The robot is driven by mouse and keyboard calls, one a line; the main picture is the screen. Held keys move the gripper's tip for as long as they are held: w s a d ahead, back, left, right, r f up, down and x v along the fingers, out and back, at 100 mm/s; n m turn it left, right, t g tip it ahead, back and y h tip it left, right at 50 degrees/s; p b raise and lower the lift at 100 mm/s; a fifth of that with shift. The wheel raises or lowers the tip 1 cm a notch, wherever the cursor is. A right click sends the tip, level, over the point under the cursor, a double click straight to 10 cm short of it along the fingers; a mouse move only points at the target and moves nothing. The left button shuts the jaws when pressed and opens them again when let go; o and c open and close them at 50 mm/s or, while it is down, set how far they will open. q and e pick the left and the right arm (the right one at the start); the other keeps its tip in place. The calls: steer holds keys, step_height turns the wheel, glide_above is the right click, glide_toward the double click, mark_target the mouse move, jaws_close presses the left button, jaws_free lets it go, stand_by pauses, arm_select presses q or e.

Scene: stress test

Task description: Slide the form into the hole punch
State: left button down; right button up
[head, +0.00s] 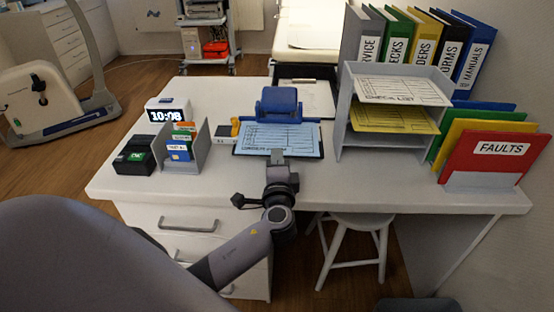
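The form is a light blue printed sheet (296,142) with a dark border, lying near the middle of the desk. The hole punch (281,101) is blue and stands just behind it; the form's far edge meets or lies under the punch's front, and I cannot tell how deep it goes. My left gripper (277,154) is at the form's near edge, its fingertip part overlapping that edge. The fingers look like one flat piece from here, so their gap is hidden.
On the white desk (360,189), a clock (167,115), a black box (134,158) and a card holder (195,157) stand left. A yellow-and-dark object (229,130) lies beside the form. A paper tray rack (349,110) and folders (497,152) stand right. A clipboard (317,98) lies behind.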

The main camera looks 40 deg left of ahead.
arm_select(q)
steer(key=shift+w+a, duration=0.35)
steer(key=shift+w, duration=0.1)
stand_by(0.3)
steer(key=c, duration=1.3)
jaws_free()
steer(key=shift+s+d, duration=0.25)
steer(key=shift+s, duration=0.05)
steer(key=v, duration=0.6)
steer(key=shift+s+d+b, duration=0.1)
steer(key=shift+s+b, duration=0.1)
steer(key=shift+b, duration=0.15)
steer(key=shift+s, duration=0.1)
